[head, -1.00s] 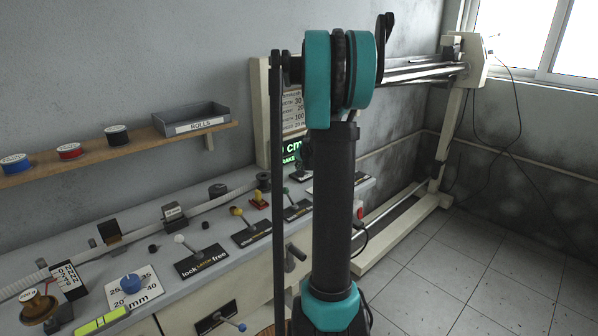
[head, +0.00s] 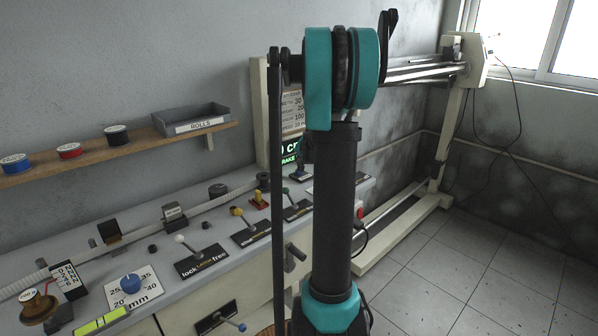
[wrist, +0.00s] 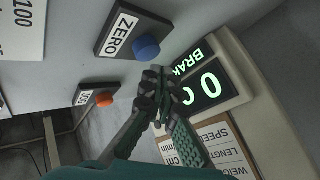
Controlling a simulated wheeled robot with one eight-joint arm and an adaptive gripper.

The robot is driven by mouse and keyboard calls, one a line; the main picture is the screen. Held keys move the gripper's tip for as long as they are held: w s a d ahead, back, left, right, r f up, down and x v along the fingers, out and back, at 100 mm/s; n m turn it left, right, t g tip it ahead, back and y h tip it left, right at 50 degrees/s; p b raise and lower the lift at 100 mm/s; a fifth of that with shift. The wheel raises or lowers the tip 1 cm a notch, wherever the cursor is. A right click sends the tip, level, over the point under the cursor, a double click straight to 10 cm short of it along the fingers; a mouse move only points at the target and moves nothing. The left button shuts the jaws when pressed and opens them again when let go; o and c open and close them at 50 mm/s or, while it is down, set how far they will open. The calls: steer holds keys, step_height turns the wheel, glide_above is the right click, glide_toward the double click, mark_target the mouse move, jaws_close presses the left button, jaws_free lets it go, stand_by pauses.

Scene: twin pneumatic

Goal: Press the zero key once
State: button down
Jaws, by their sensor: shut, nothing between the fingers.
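The zero key is a round blue button (wrist: 146,47) on a dark plate beside a white ZERO label (wrist: 121,34) in the wrist view. My gripper (wrist: 158,84) is shut and empty. Its fingertips show just below and right of the blue button in the picture; a small gap shows between them, and I cannot tell the depth. In the head view my own arm hides the zero key and most of the gripper.
A red-orange button (wrist: 104,99) with a small label sits left of my fingers. A lit green display (wrist: 205,88) stands close on the right, above a printed card (wrist: 220,146). In the head view, levers and knobs line the grey bench (head: 224,262).

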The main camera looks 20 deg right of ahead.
steer(key=shift+r, duration=2.5)
